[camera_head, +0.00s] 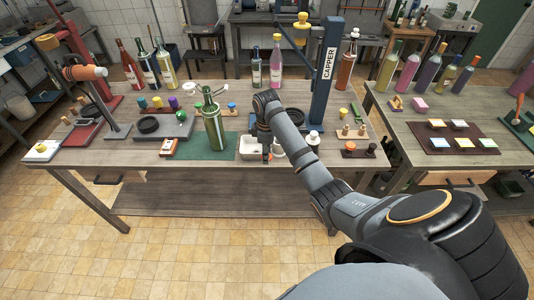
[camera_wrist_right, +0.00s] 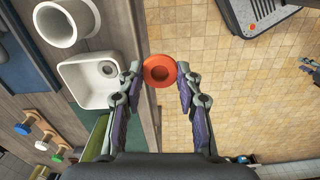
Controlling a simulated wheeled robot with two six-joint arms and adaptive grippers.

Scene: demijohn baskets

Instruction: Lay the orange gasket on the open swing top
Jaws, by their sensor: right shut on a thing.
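The orange gasket (camera_wrist_right: 160,62) is a small ring held between the fingertips of my right gripper (camera_wrist_right: 160,75) in the right wrist view. In that view it hangs over the floor, just past the table edge. In the head view my right arm hides most of the gripper (camera_head: 264,140), and I cannot make out the gasket. A green bottle (camera_head: 214,134) stands upright on a green mat, left of the right gripper. A thin wire swing top (camera_head: 212,91) shows at its neck; its exact pose is too small to tell. My left gripper is not in view.
A white square dish (camera_head: 250,147) sits beside the right gripper and shows in the wrist view (camera_wrist_right: 82,88), near a white cylinder (camera_wrist_right: 60,32). The blue capper column (camera_head: 325,80) stands behind my right arm. Knobs and small trays lie left of the bottle.

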